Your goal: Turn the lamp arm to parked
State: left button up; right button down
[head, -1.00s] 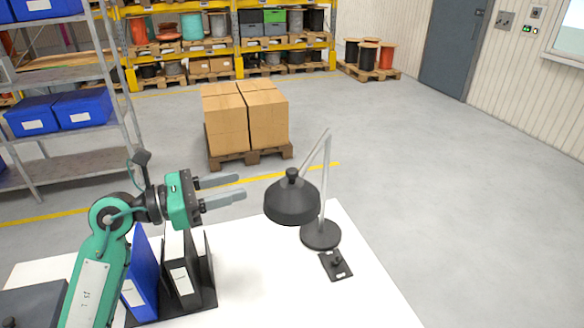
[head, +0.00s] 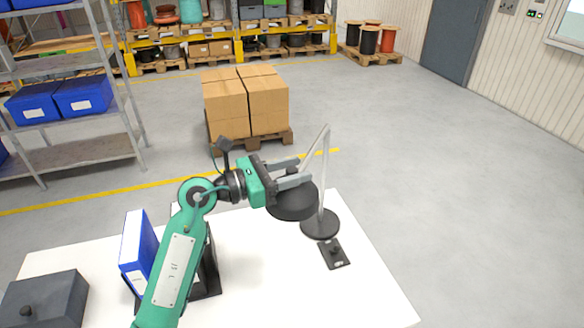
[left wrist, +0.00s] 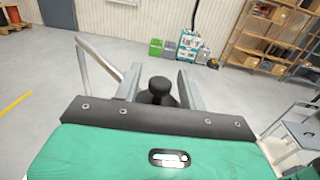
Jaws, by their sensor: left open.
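The desk lamp has a black shade (head: 292,207), a thin grey arm (head: 322,165) and a round black base (head: 320,224) on the white table. My left gripper (head: 305,171) is open at the top of the shade, its fingers pointing right. In the left wrist view, the black knob (left wrist: 159,87) on top of the shade shows between the two fingers (left wrist: 158,73); whether they touch it I cannot tell. The lamp arm also shows there (left wrist: 96,58), left of the fingers. My right gripper is not in view.
A small black plate with a knob (head: 334,254) lies in front of the lamp base. A blue binder (head: 138,245) and dark binders stand at the left, partly behind my arm. A dark box (head: 42,300) sits at the front left. The table (head: 370,300) is clear at the front right.

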pick_arm(q)
grip_shut()
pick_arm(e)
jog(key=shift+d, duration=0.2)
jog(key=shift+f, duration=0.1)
